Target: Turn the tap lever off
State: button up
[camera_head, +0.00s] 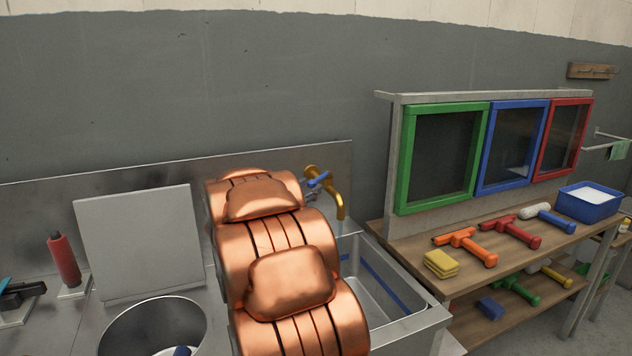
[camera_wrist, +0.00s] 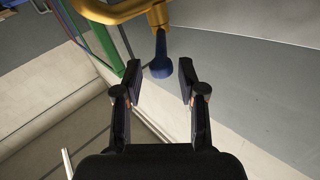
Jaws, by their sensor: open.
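The tap is a brass spout (camera_head: 338,200) on the wall behind the sink, with a blue lever (camera_head: 319,180) near its top. In the wrist view the blue lever (camera_wrist: 161,62) hangs from the brass tap body (camera_wrist: 157,14), and its rounded end lies between and just beyond my fingertips. My gripper (camera_wrist: 160,82) is open, with one black finger on each side of the lever and a gap to both. I see no contact. In the head view my copper-coloured arm hides my gripper and part of the tap.
A steel sink (camera_head: 385,290) lies below the tap. A grey board (camera_head: 140,240), a round basin (camera_head: 155,325) and a red roll (camera_head: 64,260) are at left. At right, a wooden bench (camera_head: 470,280) holds coloured tools and a blue tub (camera_head: 590,205) below framed panels (camera_head: 440,155).

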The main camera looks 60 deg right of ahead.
aim_at(320, 177)
jog(key=shift+w+d, duration=0.2)
jog(key=shift+d, duration=1.1)
jog(key=shift+w+d, duration=0.2)
jog(key=shift+d, duration=1.05)
grip_shut()
